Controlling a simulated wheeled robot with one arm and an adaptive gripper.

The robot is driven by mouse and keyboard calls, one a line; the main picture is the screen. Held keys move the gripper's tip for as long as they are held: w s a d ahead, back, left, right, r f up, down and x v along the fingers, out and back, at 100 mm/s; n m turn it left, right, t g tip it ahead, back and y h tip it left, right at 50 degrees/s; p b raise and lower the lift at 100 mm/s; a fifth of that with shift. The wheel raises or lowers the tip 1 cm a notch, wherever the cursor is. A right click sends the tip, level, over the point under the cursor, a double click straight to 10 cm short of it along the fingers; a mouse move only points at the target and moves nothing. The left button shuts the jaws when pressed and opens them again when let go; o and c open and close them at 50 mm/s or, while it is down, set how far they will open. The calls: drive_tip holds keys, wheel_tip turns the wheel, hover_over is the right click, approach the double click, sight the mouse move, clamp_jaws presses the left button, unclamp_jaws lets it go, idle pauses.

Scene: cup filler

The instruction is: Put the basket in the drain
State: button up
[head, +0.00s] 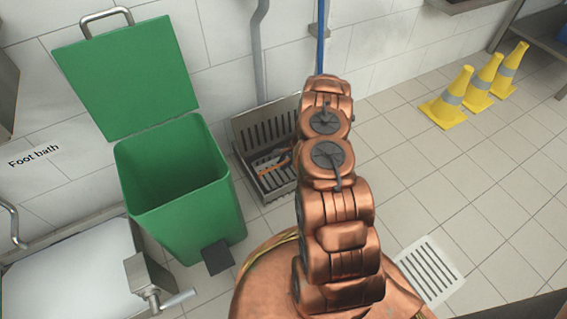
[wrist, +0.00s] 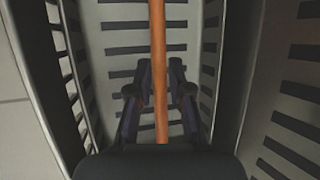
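The basket is likely the grey slotted metal container (head: 242,133) against the wall, left of my arm. Its slotted walls also surround my gripper in the wrist view (wrist: 110,25). My gripper (wrist: 157,95) is inside it, fingers apart. An orange-brown bar (wrist: 158,40) runs between the fingers with gaps on both sides; whether it belongs to the basket I cannot tell. In the head view my gripper (head: 270,163) is small and partly hidden by my arm. The drain appears to be the pale slotted grate (head: 430,268) in the floor, right of my arm.
A green bin (head: 185,190) with its lid up and a pedal (head: 217,257) stands left of the basket. A foot bath (head: 70,275) is at lower left. Yellow cones (head: 447,100) stand at upper right. A blue pole (head: 321,40) leans behind. The tiled floor between is clear.

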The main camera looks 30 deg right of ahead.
drive_tip(key=shift+o, duration=1.3)
drive_tip(key=p+v, duration=0.5)
drive_tip(key=v, duration=0.7)
drive_tip(key=w+a+r+n+g+y, duration=0.1)
drive_tip(key=a+r+n, duration=0.1)
drive_tip(key=a+r, duration=0.55)
drive_tip(key=w+a+r+n+y, duration=0.1)
drive_tip(key=w+a+r+n, duration=0.15)
drive_tip(key=a+r, duration=0.45)
drive_tip(key=s+a+r+n+g, duration=0.1)
drive_tip(key=s+a+r+n, duration=0.3)
drive_tip(key=r, duration=0.3)
drive_tip(key=s+a+r+n+g, duration=0.1)
drive_tip(key=s+a+r+n, duration=0.15)
drive_tip(key=a+r, duration=0.4)
drive_tip(key=s+a+r+n+g+h, duration=0.1)
drive_tip(key=s+a+r+n, duration=0.15)
drive_tip(key=s+r, duration=0.4)
drive_tip(key=s+a+r+n+g+h, duration=0.1)
drive_tip(key=s+a+r+n+g, duration=0.2)
drive_tip(key=s, duration=0.6)
drive_tip(key=s+d+r+n+h, duration=0.1)
drive_tip(key=s+r+h, duration=0.1)
drive_tip(key=s, duration=0.7)
drive_tip(key=s+d+r+n+h, duration=0.1)
drive_tip(key=s+r+h, duration=0.1)
drive_tip(key=s, duration=0.7)
drive_tip(key=shift+r, duration=0.7)
